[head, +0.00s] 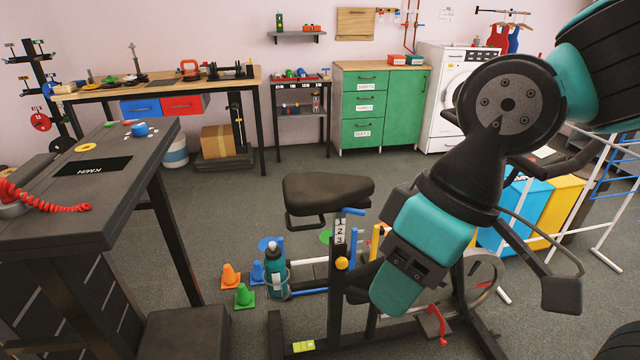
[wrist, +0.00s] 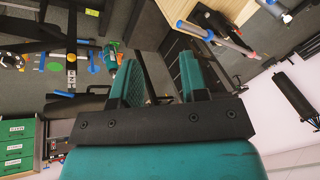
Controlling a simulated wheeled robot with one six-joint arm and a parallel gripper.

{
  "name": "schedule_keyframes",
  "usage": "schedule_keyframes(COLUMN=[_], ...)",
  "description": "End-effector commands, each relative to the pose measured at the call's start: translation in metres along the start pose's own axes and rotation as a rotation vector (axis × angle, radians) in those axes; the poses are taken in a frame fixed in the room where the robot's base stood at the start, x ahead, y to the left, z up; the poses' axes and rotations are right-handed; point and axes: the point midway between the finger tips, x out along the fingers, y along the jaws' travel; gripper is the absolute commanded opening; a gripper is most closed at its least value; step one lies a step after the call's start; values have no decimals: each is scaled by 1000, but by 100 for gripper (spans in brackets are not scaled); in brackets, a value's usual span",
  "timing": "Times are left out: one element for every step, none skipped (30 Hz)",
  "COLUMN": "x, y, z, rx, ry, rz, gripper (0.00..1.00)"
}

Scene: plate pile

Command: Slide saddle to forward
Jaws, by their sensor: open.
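The saddle (head: 328,190) is a dark padded seat with a loop of dark bar under it, on the exercise bike in the middle of the head view. A post with a 1-2-3 label (head: 340,232) and a yellow knob (head: 341,263) stands below it. My gripper (head: 395,295) is to the right of the post and lower than the saddle, apart from the saddle. In the wrist view my gripper (wrist: 160,80) has its two teal fingers spread with nothing held between them.
A teal bottle (head: 277,272) stands left of the post, with small cones (head: 244,296) beside it. A dark console table (head: 95,185) is at the left. Open floor lies behind the saddle.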

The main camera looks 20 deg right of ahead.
Motion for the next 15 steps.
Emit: schedule_keyframes(x=[0,0,0,0,0,1,2,3,5,8,11,16,21,27,35], y=[0,0,0,0,1,4,8,12,20,28,36,49,59,68,80], z=[0,0,0,0,-2,-6,-12,-19,-33,-45,-60,-81,-99,-117,-141], rx=[0,0,0,0,1,3,7,11,18,26,34,46,55,65,77], ry=[0,0,0,0,0,1,1,2,3,5,8,12,17,24,33], rz=[0,0,0,1,3,11,22,35,61,86,115,159,195,234,285], gripper=[40,40,36,29,22,13,6,0,0,0,0,0,0,0,0])
